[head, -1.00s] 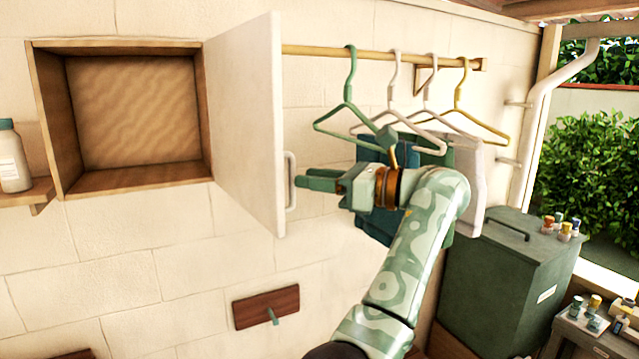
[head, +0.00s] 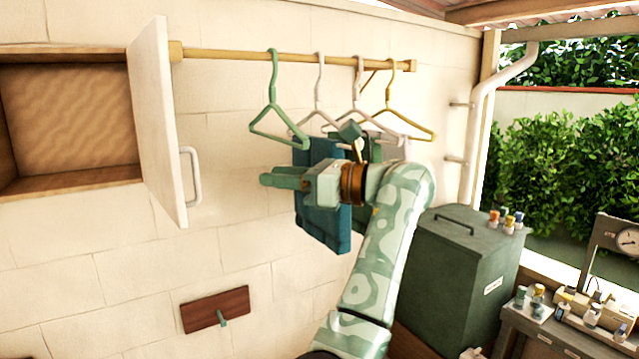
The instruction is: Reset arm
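My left gripper (head: 284,178) points left in front of the wall, with its green fingers to the right of the white cabinet door's handle (head: 190,176) and apart from it in the picture. The fingers overlap from this side, so I cannot tell how far they are apart; nothing shows held in them. My patterned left arm (head: 378,250) rises from the bottom of the picture and bends left at the wrist, hiding part of the hanging cloths. The cabinet door (head: 155,115) stands open. My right gripper is not in view.
A wooden rail (head: 230,55) carries several hangers, with a blue-teal cloth (head: 322,215) below, behind my gripper. The open cabinet (head: 70,110) looks empty. A dark green bin (head: 450,270) with small bottles on top stands right of my arm. A wooden hook plate (head: 215,309) is low on the wall.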

